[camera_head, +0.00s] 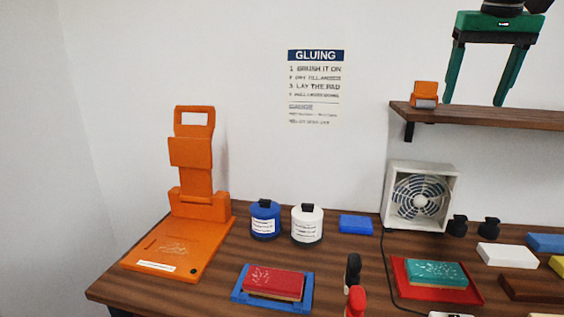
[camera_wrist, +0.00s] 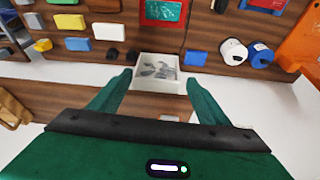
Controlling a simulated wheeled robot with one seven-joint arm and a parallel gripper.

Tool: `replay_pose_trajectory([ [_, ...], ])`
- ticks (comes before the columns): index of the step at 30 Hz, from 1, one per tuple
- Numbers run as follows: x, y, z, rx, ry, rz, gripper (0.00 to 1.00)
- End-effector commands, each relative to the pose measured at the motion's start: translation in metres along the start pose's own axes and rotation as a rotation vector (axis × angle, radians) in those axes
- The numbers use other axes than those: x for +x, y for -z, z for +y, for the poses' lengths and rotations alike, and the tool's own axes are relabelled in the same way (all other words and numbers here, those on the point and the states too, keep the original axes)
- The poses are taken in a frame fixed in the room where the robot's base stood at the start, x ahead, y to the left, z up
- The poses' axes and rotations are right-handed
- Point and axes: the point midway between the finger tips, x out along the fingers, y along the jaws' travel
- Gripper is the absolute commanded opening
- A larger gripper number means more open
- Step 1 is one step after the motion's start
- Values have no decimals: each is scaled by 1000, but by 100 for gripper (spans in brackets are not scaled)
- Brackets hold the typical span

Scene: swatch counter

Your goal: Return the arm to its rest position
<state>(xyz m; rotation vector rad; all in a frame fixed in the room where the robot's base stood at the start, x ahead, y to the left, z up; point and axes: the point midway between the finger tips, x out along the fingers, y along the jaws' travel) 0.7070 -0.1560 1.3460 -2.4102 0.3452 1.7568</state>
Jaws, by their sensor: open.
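My gripper (camera_head: 474,101) is green and hangs at the upper right of the head view, fingers pointing down. It is in front of the wall shelf in the picture, well above the counter. In the wrist view my gripper (camera_wrist: 158,82) shows two green fingers spread wide with nothing held between them. The grey fan (camera_wrist: 157,88) appears beyond and between the fingertips there, apart from them. The rest of my arm is mostly out of view.
The wooden shelf (camera_head: 540,119) holds an orange roller-like item (camera_head: 425,94). The counter (camera_head: 225,272) carries an orange stand (camera_head: 192,190), blue jar (camera_head: 265,222), white jar (camera_head: 307,226), fan (camera_head: 393,205), blue tray (camera_head: 239,297) and red tray (camera_head: 401,277) with pads. Air above the counter's left is clear.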

Motion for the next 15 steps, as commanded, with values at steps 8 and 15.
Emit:
replay_pose_trajectory([
  [8,72,-75,25,80,-32,-81,70],
  [15,148,-172,57,172,-50,-166,70],
])
